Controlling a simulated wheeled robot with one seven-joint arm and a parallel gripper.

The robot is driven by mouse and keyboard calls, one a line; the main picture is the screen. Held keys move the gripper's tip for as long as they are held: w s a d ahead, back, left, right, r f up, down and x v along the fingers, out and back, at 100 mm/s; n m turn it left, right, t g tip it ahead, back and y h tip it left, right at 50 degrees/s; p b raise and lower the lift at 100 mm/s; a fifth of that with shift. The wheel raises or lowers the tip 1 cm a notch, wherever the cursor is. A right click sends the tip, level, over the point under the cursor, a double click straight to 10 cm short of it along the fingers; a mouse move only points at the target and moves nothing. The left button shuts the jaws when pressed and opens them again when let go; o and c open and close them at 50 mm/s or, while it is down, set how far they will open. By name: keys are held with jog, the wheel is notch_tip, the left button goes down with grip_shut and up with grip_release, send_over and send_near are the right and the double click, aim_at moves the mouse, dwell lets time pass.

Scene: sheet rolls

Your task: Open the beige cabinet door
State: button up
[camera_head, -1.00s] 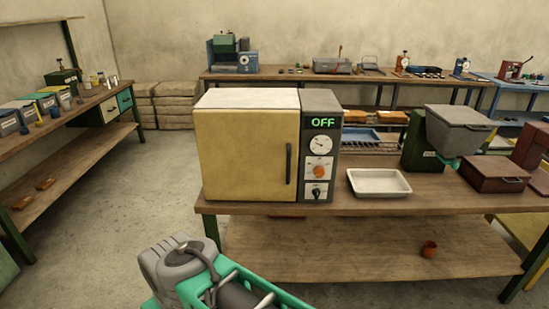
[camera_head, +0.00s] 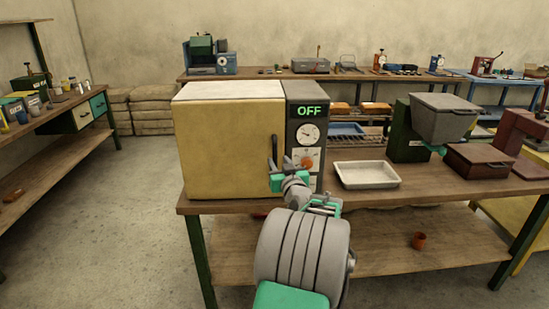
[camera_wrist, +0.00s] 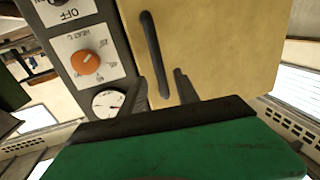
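The beige cabinet door (camera_head: 228,150) is the front of a box-shaped oven on the workbench, and it looks closed. Its dark vertical handle (camera_head: 274,150) is at the door's right edge. In the wrist view the handle (camera_wrist: 155,55) runs slanted across the beige door (camera_wrist: 220,40). My gripper (camera_head: 290,167) is in front of the lower handle and the control panel. In the wrist view its two dark fingers (camera_wrist: 158,90) are apart, with the handle's end between or just beyond them. I cannot tell whether they touch it.
The control panel (camera_head: 306,112) reads OFF and has a gauge and an orange knob (camera_wrist: 86,62). A white tray (camera_head: 367,175) and a hopper machine (camera_head: 440,120) stand to the right on the workbench (camera_head: 400,198). Open floor lies at the left.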

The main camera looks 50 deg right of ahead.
aim_at(276, 157)
jog(key=x, duration=0.5)
jog(key=shift+w+d+p, duration=0.1)
jog(key=shift+p, duration=0.25)
jog(key=shift+c, duration=0.2)
grip_shut()
dwell(0.8)
